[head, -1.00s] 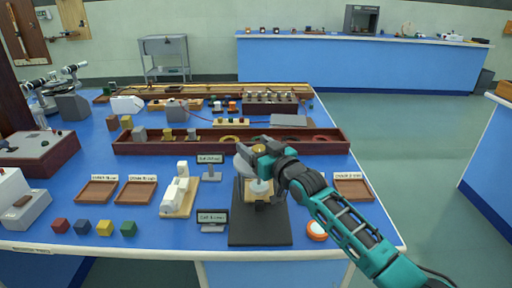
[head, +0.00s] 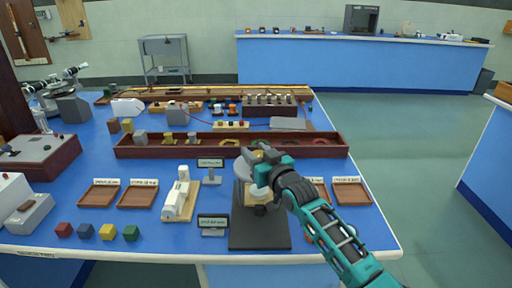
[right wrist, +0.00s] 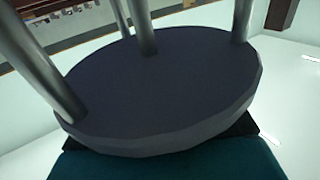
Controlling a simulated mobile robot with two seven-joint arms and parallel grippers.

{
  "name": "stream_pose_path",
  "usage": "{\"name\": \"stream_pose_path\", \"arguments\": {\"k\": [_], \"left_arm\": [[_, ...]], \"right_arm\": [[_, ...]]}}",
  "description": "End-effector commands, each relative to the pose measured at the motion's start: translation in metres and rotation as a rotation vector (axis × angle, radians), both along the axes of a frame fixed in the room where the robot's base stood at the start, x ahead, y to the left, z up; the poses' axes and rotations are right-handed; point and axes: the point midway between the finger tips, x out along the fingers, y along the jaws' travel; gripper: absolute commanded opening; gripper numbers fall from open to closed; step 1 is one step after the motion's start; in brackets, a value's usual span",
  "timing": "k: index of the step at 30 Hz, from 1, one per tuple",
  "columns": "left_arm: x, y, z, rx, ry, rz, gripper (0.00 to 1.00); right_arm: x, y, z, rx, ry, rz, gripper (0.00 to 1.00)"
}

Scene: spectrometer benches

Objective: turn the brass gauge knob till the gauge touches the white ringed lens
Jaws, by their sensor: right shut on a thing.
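The gauge stand has a black base (head: 259,230) near the front of the blue bench, with a pale round disc (head: 243,172) at its upper left. My right gripper (head: 261,166) is over the top of the stand, shut on the brass knob (head: 257,153), of which only a small part shows. A pale round lens-like piece (head: 260,189) sits below the gripper. Whether the gauge touches it cannot be told. The right wrist view shows a dark round disc (right wrist: 160,92) with several metal posts, close up. My left gripper is not in view.
A small sign (head: 213,221) stands left of the black base, and another (head: 210,164) behind it. A white device on a wooden board (head: 181,197) is farther left. A long brown tray (head: 140,151) lies behind. Orange-ringed item beside the base is mostly hidden by my arm.

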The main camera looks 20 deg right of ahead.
Motion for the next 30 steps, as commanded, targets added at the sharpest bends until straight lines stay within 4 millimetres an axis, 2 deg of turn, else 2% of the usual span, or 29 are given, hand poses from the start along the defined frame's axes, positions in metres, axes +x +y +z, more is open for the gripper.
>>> {"name": "stream_pose_path", "arguments": {"k": [1,13,27,28,30], "left_arm": [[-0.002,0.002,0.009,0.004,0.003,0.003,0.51],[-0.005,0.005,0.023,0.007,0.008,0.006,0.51],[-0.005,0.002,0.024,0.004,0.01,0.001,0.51],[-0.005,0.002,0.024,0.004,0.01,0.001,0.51],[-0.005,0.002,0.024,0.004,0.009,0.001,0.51]], "right_arm": [[0.001,0.001,0.014,0.014,-0.016,-0.024,0.11],[0.002,-0.004,0.013,0.01,-0.023,-0.195,0.11],[0.002,-0.005,0.011,0.002,-0.021,-0.221,0.11],[0.002,-0.005,0.011,0.002,-0.021,-0.221,0.45],[0.002,-0.005,0.011,0.002,-0.022,-0.221,0.51]]}}
